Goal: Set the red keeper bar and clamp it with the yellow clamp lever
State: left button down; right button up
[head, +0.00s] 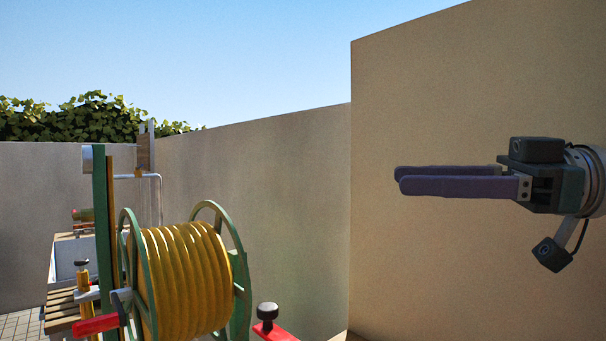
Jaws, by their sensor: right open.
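A red bar (274,331) with a black knob on top shows at the bottom edge, right of the hose reel; its lower part is cut off, and it looks like the keeper bar. A yellow upright piece (83,287) with a black knob stands left of the reel; it looks like the clamp lever. Whether it is clamped I cannot tell. My right gripper (400,179) is at the right, high in front of the beige wall, with purple fingers pointing left. It is open, empty and well apart from both pieces. My left gripper is not in view.
A reel of yellow hose (186,278) with green rims stands at lower left beside a green post (102,240). A red grip (96,325) sticks out in front. A slatted wooden bench (61,312) is behind. A beige wall (455,110) stands close behind my right gripper.

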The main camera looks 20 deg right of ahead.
jog(key=c, duration=0.5)
jog(key=s+f+n, duration=0.1)
jog(key=f+n, duration=0.1)
jog(key=f, duration=0.1)
jog(key=s+f+n, duration=0.1)
jog(key=s+f, duration=0.1)
jog(key=f, duration=0.1)
jog(key=s+f+n+t, duration=0.1)
jog(key=f+n, duration=0.1)
jog(key=f, duration=0.1)
jog(key=shift+s+d+n+p, duration=0.15)
jog(key=shift+s+n+p, duration=0.15)
jog(key=shift+p, duration=0.05)
grip_shut()
jog(key=s+d+f+n+t+h, duration=0.25)
jog(key=s+f+n, duration=0.25)
jog(key=s+f, duration=0.4)
jog(key=w+a+f, duration=0.1)
jog(key=w+a, duration=0.2)
jog(key=w, duration=0.7)
jog(key=shift+w+f+g+h, duration=0.2)
jog(key=shift+w+g+h, duration=0.15)
jog(key=shift+g, duration=0.1)
jog(key=shift+a, duration=0.15)
